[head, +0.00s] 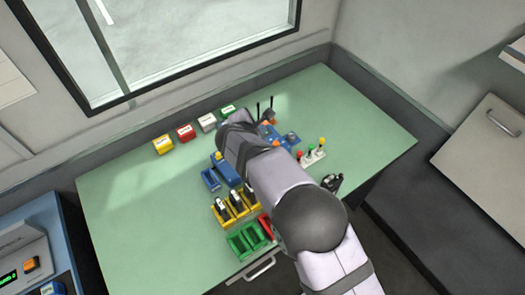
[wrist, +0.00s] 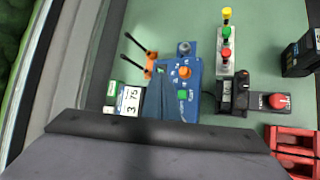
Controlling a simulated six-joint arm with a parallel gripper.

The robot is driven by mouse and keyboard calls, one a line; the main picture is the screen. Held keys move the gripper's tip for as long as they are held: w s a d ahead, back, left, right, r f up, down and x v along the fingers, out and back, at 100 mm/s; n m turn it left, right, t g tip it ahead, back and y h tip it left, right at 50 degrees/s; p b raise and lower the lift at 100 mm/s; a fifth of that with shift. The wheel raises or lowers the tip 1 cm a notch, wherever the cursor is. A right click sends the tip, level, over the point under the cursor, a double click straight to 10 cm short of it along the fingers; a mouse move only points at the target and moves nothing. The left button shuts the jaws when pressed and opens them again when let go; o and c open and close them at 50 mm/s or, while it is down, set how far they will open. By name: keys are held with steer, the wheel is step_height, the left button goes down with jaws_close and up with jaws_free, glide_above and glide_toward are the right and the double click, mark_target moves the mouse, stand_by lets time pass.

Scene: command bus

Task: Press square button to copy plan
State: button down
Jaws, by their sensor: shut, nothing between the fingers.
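A round orange button (wrist: 185,72) sits just above the square one, and a grey knob (wrist: 184,48) is at the top. In the head view the blue panel (head: 268,134) is partly hidden behind my arm. My gripper (wrist: 157,80) shows as a dark tapered shape over the panel's left side, shut and empty, left of the square button. I cannot tell its height above the panel.
Black levers with orange bases (wrist: 150,62) stand left of the panel. A signal tower (wrist: 226,40) and a red button box (wrist: 280,101) are to its right. Yellow, red (head: 185,132) and white boxes line the back edge. Green trays (head: 243,242) lie in front.

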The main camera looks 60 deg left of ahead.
step_height(320, 180, down, 8)
steer(key=b, duration=0.5)
steer(key=shift+r, duration=0.2)
steer(key=shift+f+b, duration=0.55)
steer(key=shift+f, duration=0.05)
steer(key=shift+f, duration=0.1)
stand_by(1.4)
steer(key=shift+f+b, duration=0.3)
steer(key=shift+b, duration=0.2)
steer(key=shift+f+b, duration=0.35)
steer(key=shift+b, duration=0.05)
stand_by(0.5)
steer(key=shift+r, duration=0.1)
stand_by(0.3)
steer(key=shift+r+p, duration=0.5)
steer(key=shift+r, duration=0.2)
steer(key=shift+r+p, duration=1.65)
steer(key=shift+r, duration=0.85)
